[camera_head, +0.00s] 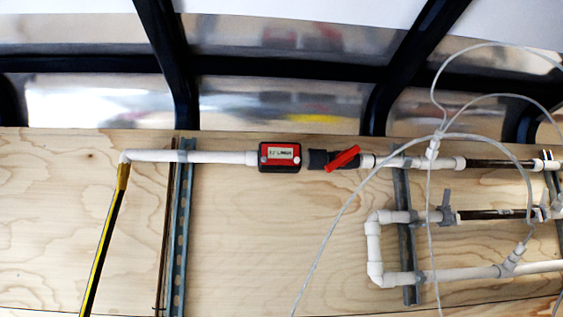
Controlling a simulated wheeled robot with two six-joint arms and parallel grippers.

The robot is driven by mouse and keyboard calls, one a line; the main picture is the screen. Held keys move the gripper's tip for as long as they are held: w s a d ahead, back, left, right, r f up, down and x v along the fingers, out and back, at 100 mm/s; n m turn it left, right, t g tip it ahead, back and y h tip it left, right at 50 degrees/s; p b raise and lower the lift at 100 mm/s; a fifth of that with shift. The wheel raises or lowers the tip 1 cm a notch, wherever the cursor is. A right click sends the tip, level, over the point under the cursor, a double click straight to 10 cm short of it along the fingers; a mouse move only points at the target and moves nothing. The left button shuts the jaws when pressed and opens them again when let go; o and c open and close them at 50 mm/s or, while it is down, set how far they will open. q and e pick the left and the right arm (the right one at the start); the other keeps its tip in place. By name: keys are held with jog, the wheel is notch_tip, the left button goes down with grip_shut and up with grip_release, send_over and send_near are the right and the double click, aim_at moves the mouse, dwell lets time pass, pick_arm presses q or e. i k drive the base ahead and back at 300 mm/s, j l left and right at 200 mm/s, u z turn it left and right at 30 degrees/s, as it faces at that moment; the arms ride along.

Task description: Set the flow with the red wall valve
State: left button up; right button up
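The red wall valve (342,158) has a red lever handle on a dark grey body, in line with the upper white pipe (205,157) on the plywood wall. Its handle is tilted, with the right end higher than the left. Left of it sits a red and black flow meter (280,157) with a small display whose reading is too blurred to tell. Neither of my grippers is in view.
A yellow and black striped hose (104,240) drops from the pipe's left end. Metal struts (183,225) stand on the wall. White pipes (374,250) and loose thin clear tubes (335,225) crowd the right side. Bare plywood (250,240) lies below the meter.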

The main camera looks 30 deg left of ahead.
aim_at(345, 157)
jog(key=i+l+u, duration=0.1)
jog(key=i+l, duration=0.7)
jog(key=k+l, duration=0.05)
jog(key=l, duration=0.05)
